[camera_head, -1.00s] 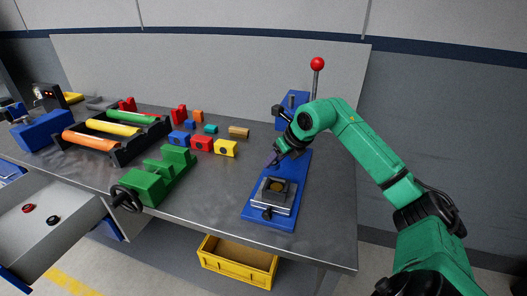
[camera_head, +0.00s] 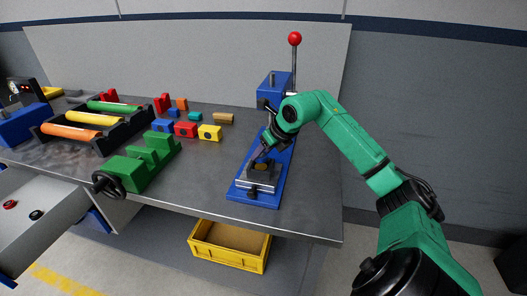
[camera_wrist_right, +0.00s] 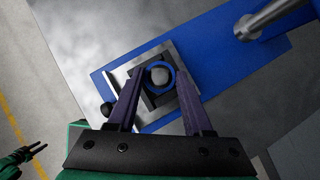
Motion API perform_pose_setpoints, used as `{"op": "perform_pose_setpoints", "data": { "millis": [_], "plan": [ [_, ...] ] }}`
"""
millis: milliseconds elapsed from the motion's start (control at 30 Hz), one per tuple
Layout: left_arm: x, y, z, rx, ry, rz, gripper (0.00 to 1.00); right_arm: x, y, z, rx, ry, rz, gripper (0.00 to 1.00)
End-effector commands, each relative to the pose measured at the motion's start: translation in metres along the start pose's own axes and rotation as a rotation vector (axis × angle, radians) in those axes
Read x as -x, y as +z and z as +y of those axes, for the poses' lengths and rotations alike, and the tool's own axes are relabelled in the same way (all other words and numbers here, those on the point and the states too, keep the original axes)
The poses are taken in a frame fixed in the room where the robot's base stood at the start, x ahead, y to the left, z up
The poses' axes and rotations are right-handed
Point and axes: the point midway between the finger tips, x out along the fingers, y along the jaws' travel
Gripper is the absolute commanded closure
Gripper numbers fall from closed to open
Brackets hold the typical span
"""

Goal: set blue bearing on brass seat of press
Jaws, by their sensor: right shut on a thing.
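The blue bearing (camera_wrist_right: 171,70) is a ring between the fingertips of my right gripper (camera_wrist_right: 159,80) in the right wrist view. The gripper is shut on it. In the head view the right gripper (camera_head: 259,156) points down at the fixture of the blue press (camera_head: 237,192). The brass seat (camera_head: 262,167) shows as a small yellowish patch just below the fingertips. The bearing is over the seat area; I cannot tell whether it touches. Black prongs, apparently my left gripper (camera_wrist_right: 36,150), show at the lower left of the wrist view, too small to read.
The press column (camera_head: 273,88) and its red-knobbed lever (camera_head: 294,39) rise behind my right gripper. A green vise (camera_head: 140,165) and several coloured blocks (camera_head: 186,130) stand to the left. A yellow bin (camera_head: 228,258) is below the bench. Bare tabletop (camera_head: 205,180) lies left of the press.

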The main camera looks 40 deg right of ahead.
Motion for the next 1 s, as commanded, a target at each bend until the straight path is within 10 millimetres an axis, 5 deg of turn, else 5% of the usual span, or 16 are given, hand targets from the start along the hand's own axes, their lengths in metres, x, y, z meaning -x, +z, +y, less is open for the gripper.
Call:
{"op": "perform_pose_setpoints", "data": {
  "millis": [1000],
  "plan": [
    [-0.0042,0.0012,-0.0011,-0.001,-0.002,-0.002,0.55,0.0007,0.0000,-0.0001,-0.001,0.000,-0.001,1.00]
  ]
}}
